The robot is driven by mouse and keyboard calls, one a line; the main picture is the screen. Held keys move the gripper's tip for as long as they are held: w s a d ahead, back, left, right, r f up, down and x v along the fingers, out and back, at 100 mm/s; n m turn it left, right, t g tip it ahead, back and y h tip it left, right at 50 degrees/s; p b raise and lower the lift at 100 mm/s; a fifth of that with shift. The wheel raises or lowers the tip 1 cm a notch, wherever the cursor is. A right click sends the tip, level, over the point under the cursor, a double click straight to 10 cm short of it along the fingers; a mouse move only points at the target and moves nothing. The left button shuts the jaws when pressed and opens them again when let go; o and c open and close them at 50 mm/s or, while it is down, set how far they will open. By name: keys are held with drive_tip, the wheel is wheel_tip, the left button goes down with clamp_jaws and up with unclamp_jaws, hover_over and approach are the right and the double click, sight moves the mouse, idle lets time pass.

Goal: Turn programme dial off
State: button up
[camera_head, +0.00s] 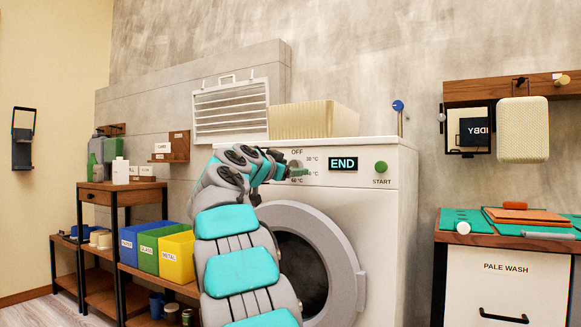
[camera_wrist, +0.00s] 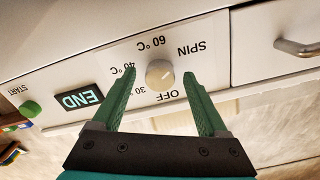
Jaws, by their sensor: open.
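The white washing machine (camera_head: 388,185) faces me, with its round door ring (camera_head: 352,262) closed and a display reading END (camera_head: 343,164). In the wrist view, upside down, the programme dial (camera_wrist: 160,73) is a round pale knob among the labels OFF, 30, 40, 60 °C and SPIN. I cannot make out clearly which label it points to. My gripper (camera_wrist: 159,75) is open, its two green fingers either side of the dial with gaps showing. In the head view my gripper (camera_head: 290,170) is at the panel and largely hides the dial.
The green START button (camera_head: 381,167) is right of the display. A cream box (camera_head: 312,118) and a blue-topped pin (camera_head: 398,106) are on top of the machine. Blue, green and yellow bins (camera_head: 177,257) stand left; a PALE WASH cabinet (camera_head: 505,285) stands right.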

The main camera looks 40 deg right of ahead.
drive_tip(key=shift+c, duration=0.3)
clamp_jaws()
idle(0.3)
